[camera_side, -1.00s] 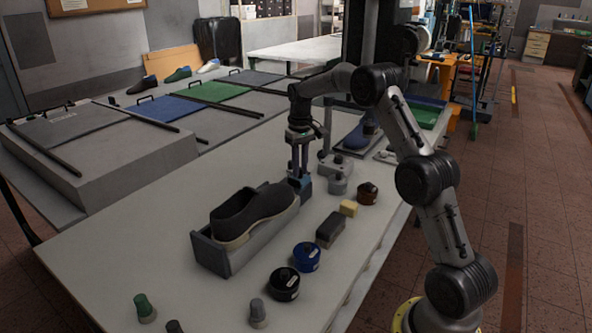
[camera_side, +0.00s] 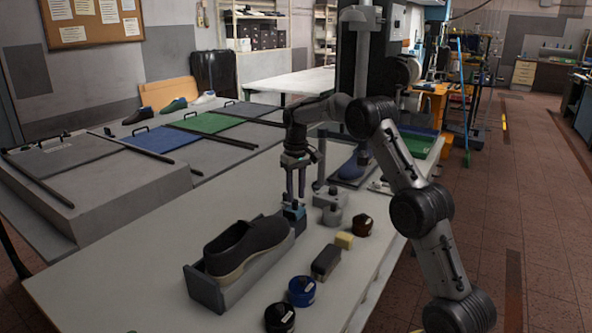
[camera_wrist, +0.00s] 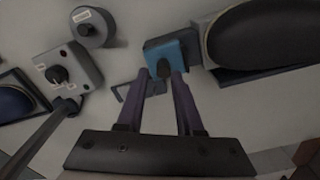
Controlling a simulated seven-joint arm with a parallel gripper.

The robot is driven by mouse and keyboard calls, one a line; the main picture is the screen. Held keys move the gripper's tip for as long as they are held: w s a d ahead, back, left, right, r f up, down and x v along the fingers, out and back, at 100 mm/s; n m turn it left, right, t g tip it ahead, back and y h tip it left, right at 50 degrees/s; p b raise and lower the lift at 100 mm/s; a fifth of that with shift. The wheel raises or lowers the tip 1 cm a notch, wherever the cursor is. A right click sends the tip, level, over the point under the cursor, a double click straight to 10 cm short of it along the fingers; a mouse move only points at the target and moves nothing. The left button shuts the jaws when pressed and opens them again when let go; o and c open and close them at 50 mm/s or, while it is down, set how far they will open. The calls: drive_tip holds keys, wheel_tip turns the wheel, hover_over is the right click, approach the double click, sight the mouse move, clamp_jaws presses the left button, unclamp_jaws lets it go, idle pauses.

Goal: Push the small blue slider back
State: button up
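The small blue slider (camera_side: 293,213) sits at the back end of the grey holder (camera_side: 207,292), which carries a dark shoe (camera_side: 245,246). The slider also shows in the wrist view (camera_wrist: 172,48), beside the holder's end, with a dark knob-like part at its near side. My gripper (camera_side: 296,195) points down just above the slider. In the wrist view my gripper's two purple fingers (camera_wrist: 161,76) are apart, with the dark part between their tips. I cannot tell whether they touch it. The fingers hold nothing that I can see.
A grey block with a knob (camera_side: 329,197) and a round grey piece (camera_side: 332,216) stand just right of my gripper. A yellow block (camera_side: 344,240), a dark brush (camera_side: 326,261) and round tins (camera_side: 302,290) lie along the right. The bench left of the holder is clear.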

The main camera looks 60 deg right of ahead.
wheel_tip(320, 180, up, 12)
idle(0.4)
